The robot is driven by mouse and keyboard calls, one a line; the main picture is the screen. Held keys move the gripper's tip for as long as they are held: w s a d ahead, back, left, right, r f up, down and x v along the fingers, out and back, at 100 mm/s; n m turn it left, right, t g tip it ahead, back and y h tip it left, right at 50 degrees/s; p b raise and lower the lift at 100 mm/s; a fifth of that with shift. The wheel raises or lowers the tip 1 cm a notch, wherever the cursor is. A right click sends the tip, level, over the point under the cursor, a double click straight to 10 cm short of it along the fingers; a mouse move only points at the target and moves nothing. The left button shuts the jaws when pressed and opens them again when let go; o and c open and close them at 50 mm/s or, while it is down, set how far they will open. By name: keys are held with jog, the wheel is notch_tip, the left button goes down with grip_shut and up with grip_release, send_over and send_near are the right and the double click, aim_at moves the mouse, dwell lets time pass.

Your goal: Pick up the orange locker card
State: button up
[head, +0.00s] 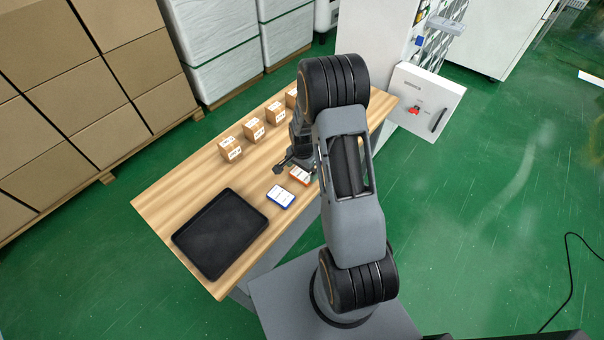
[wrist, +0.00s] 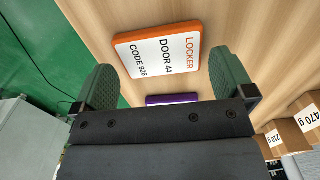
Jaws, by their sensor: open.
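The orange locker card (wrist: 160,52) lies flat on the wooden table. It has an orange rim and a white face reading LOCKER, DOOR 44, CODE 926. In the head view the orange card (head: 300,175) is partly hidden behind my arm. My gripper (wrist: 165,88) is open and empty, its two green-padded fingers apart near the card. The card shows just beyond the fingertips in the wrist view. In the head view my gripper (head: 288,167) is above the table beside the card.
A blue-rimmed card (head: 281,197) lies near the orange one. A purple card (wrist: 172,99) shows partly behind the gripper body. A black tray (head: 222,233) lies at the table's near left end. Several small boxes (head: 231,148) stand along the back edge of the table (head: 170,205).

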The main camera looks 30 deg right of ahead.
jog(key=shift+f, duration=0.95)
jog(key=shift+c, duration=0.4)
jog(key=c, duration=0.5)
jog(key=shift+c, duration=0.2)
